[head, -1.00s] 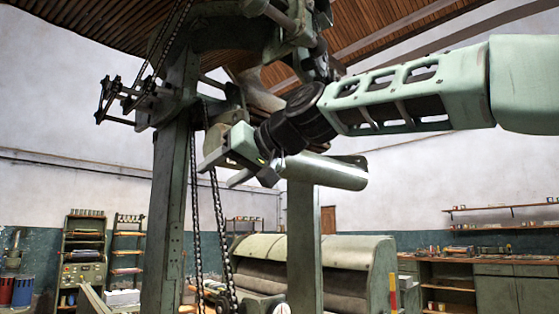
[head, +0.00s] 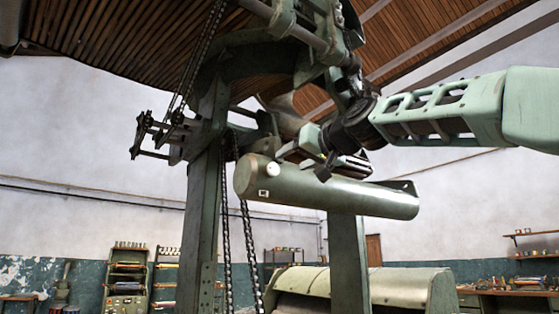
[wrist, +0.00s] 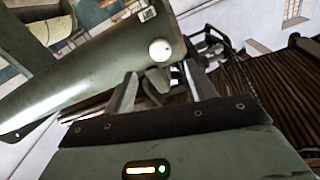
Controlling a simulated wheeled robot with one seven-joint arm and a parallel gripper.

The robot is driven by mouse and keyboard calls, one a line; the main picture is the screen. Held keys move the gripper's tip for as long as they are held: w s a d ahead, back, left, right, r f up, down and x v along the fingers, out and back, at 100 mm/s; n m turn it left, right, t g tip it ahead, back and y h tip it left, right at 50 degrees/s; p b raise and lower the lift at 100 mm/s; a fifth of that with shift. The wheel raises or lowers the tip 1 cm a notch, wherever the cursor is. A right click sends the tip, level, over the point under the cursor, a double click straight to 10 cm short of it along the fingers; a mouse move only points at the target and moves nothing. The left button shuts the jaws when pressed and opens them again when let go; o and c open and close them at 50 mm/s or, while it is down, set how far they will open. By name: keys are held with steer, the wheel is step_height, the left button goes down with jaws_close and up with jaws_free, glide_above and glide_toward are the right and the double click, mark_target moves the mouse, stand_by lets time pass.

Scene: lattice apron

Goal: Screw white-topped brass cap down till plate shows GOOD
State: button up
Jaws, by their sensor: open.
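The cap (head: 273,169) shows as a white round top on the upper left end of a long green cylinder (head: 340,195); no brass shows clearly. The cap also appears in the wrist view (wrist: 160,50), beyond my fingertips. A small pale plate (head: 263,193) with a dark mark sits below the cap on the cylinder; its text is too small to read. It is also in the wrist view (wrist: 147,14). My gripper (head: 290,150) is open, just above and right of the cap, apart from it. In the wrist view its two fingers (wrist: 160,84) point toward the cylinder.
A green post (head: 203,220) and hanging chains (head: 226,225) stand left of the cylinder. Overhead machinery (head: 310,30) is close above my arm. A large green machine (head: 350,290) lies below. Open air shows left of the cap.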

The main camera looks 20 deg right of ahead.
mark_target(274, 169)
steer(key=p+x, duration=0.2)
steer(key=x, duration=0.4)
steer(key=shift+r, duration=0.1)
steer(key=shift+w+a, duration=0.2)
steer(key=shift+w, duration=0.35)
steer(key=c, duration=1)
